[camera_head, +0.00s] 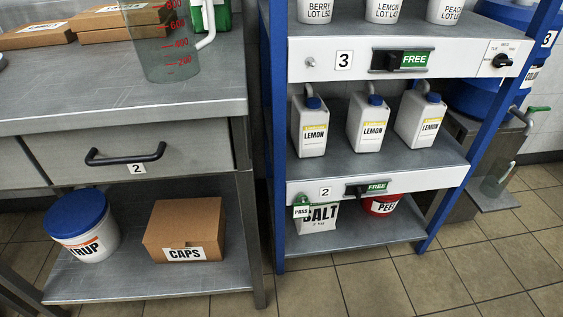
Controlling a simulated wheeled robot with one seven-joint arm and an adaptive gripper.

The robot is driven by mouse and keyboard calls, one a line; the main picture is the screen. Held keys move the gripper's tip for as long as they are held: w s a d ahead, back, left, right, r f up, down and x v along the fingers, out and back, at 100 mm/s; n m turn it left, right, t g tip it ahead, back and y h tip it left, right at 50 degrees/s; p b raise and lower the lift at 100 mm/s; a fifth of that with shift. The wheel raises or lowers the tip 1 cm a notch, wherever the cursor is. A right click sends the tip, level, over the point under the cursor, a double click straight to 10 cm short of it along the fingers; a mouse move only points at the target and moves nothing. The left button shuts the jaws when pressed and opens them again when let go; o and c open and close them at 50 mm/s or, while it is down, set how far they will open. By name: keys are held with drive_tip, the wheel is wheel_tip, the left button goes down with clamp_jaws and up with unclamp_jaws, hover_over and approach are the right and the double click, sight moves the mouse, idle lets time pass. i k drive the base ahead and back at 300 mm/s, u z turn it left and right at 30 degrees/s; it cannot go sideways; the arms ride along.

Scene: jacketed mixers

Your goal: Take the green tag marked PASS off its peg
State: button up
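The green tag marked PASS (301,206) hangs at the left end of the lower shelf front, the one numbered 2, on the blue rack. Its upper part is green and its lower part carries a white label reading PASS. It hangs in front of the left side of the white SALT container (320,222) on the bottom shelf. The peg itself is hidden behind the tag or too small to make out. My gripper is not in view.
The shelf front 2 (420,182) has a black latch with a green FREE sign (377,187). A blue upright (279,200) stands just left of the tag. A grey bench (90,90) with a drawer (130,157) stands further left. Tiled floor (390,285) in front is clear.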

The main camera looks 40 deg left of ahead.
sight(300, 209)
drive_tip(key=u, duration=1.15)
